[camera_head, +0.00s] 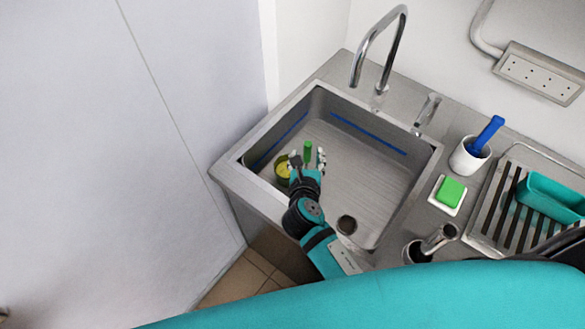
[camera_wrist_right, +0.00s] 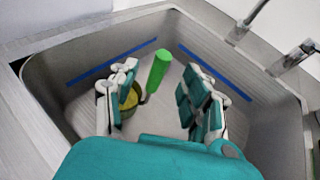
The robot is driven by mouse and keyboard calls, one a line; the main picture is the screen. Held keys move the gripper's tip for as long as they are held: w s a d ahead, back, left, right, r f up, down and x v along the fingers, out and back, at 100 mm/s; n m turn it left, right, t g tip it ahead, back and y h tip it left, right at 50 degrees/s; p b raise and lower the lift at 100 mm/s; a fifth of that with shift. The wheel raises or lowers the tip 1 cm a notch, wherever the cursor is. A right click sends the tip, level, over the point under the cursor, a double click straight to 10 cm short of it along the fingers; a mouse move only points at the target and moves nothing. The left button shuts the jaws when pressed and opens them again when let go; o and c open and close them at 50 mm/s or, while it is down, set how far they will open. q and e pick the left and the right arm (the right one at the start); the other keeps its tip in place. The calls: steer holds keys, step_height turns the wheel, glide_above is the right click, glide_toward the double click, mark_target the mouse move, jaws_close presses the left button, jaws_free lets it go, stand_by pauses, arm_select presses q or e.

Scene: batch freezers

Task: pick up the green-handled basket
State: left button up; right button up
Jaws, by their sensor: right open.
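The green-handled basket (camera_wrist_right: 132,102) is in the sink, at its left side in the head view. Its green handle (camera_head: 307,152) stands up, and its round bowl (camera_head: 283,170) holds something yellow. My right gripper (camera_head: 308,160) reaches down into the sink. In the right wrist view its open fingers (camera_wrist_right: 160,92) are on either side of the handle, with the handle nearer the left finger. The left finger hides part of the bowl. I cannot tell whether a finger touches the handle. My left gripper is not in view.
The steel sink (camera_head: 390,215) has walls around the basket, a blue line along them, and a drain (camera_head: 347,224). A faucet (camera_head: 380,50) stands behind. To the right are a white cup with a blue-handled tool (camera_head: 487,135), a green sponge (camera_head: 451,190) and a rack with a teal container (camera_head: 550,197).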

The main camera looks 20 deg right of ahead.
mark_target(308, 149)
steer(key=p+x, duration=0.1)
steer(key=x, duration=0.4)
steer(key=shift+w+d+f, duration=0.15)
steer(key=shift+w, duration=0.15)
jaws_close()
